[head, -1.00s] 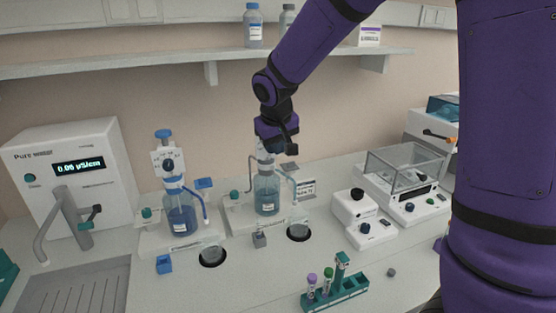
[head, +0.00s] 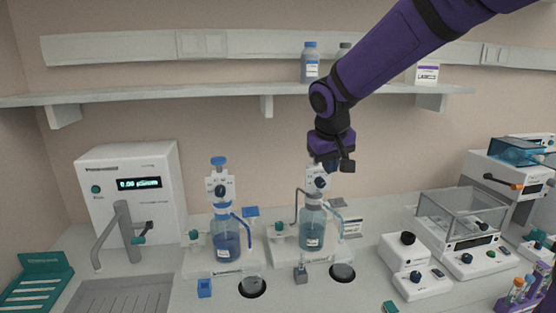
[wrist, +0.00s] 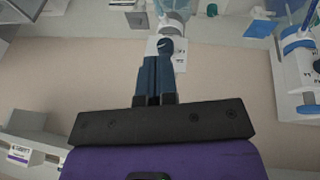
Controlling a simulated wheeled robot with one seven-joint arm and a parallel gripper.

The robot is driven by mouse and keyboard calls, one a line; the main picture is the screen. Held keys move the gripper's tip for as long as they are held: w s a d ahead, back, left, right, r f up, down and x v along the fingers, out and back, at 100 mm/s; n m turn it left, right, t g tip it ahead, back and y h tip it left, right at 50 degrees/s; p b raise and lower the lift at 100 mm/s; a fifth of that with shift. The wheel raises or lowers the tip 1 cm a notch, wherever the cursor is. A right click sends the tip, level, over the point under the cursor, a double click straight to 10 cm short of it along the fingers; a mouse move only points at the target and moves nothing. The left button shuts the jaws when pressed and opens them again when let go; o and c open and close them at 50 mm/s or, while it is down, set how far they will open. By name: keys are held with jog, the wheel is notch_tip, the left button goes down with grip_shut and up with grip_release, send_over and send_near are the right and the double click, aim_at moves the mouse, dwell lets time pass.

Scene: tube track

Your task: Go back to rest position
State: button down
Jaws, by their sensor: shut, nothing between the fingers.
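My purple arm reaches in from the upper right in the head view. My gripper (head: 324,166) hangs just above the head of the right bottle dispenser (head: 313,228), and its fingers partly hide that head. In the wrist view the two dark blue fingers of my gripper (wrist: 164,47) lie side by side, shut with nothing between them. The dispenser's white head shows just beyond the fingertips. I cannot tell whether the fingers touch it.
A second dispenser bottle (head: 226,241) stands to the left, with a water unit (head: 130,185) further left. A shelf (head: 200,92) with bottles runs behind. A balance (head: 462,216) and small devices stand at the right. A tube rack (head: 515,303) is at the lower right edge.

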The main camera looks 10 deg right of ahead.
jog(key=s+d+r+y, duration=0.1)
jog(key=s+d+r, duration=0.1)
jog(key=s, duration=0.7)
jog(key=s+d+r+m+t, duration=0.1)
jog(key=s+d, duration=0.1)
jog(key=s, duration=0.8)
jog(key=s+d+r+y, duration=0.1)
jog(key=s+d+r, duration=0.15)
jog(key=s, duration=0.65)
jog(key=n+h, duration=0.1)
jog(key=n, duration=0.2)
send_over(330, 210)
jog(key=s+a, duration=0.3)
jog(key=s, duration=0.2)
notch_tip(330, 210, down, 6)
jog(key=shift+g, duration=0.4)
jog(key=shift+s+d+x, duration=0.1)
jog(key=shift+d+x, duration=0.2)
jog(key=shift+x, duration=1.85)
jog(key=shift+s+d+x, duration=0.1)
jog(key=shift+d+x, duration=0.25)
jog(key=shift+x, duration=1.8)
jog(key=shift+s+d+x, duration=0.1)
jog(key=shift+d+x, duration=0.2)
jog(key=shift+x, duration=1.85)
